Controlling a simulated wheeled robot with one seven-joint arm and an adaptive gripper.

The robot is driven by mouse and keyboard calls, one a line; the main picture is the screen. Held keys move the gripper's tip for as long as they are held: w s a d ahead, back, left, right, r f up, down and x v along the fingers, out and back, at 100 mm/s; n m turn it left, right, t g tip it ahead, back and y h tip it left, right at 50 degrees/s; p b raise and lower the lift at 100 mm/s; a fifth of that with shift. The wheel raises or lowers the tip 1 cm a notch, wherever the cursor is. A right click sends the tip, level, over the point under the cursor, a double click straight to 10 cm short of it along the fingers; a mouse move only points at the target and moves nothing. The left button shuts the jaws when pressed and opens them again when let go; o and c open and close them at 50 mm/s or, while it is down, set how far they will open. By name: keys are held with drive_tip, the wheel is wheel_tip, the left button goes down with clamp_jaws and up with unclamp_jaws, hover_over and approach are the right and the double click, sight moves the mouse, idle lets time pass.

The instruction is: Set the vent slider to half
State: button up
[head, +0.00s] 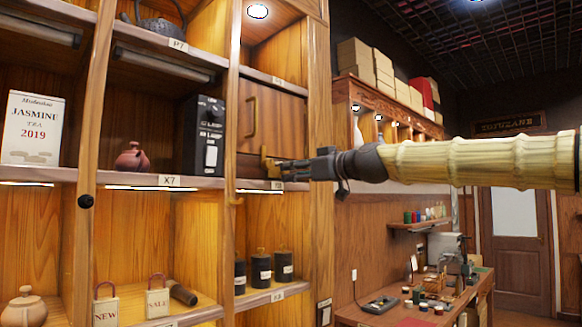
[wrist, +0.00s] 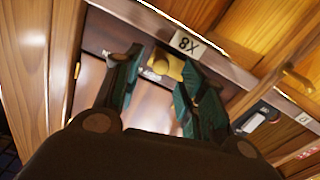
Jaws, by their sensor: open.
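A small yellow brass knob (wrist: 168,66), which looks like the vent slider's knob, sits low on the closed wooden compartment by the X8 label (wrist: 185,42). In the head view, a brass piece (head: 265,160) shows there at the compartment's lower left. My gripper (wrist: 160,75) is open, with one finger on each side of the knob. I cannot tell whether either finger touches it. In the head view my gripper (head: 280,170) is at the compartment's lower edge and covers part of it. The slider's track and any marks cannot be made out.
A wooden door (head: 272,115) with a vertical brass handle (head: 252,118) closes the compartment. A shelf edge runs just below my gripper. Dark canisters (head: 261,268) stand below.

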sight(279, 172)
drive_tip(key=shift+x, duration=1.15)
drive_tip(key=shift+c, duration=0.2)
clamp_jaws()
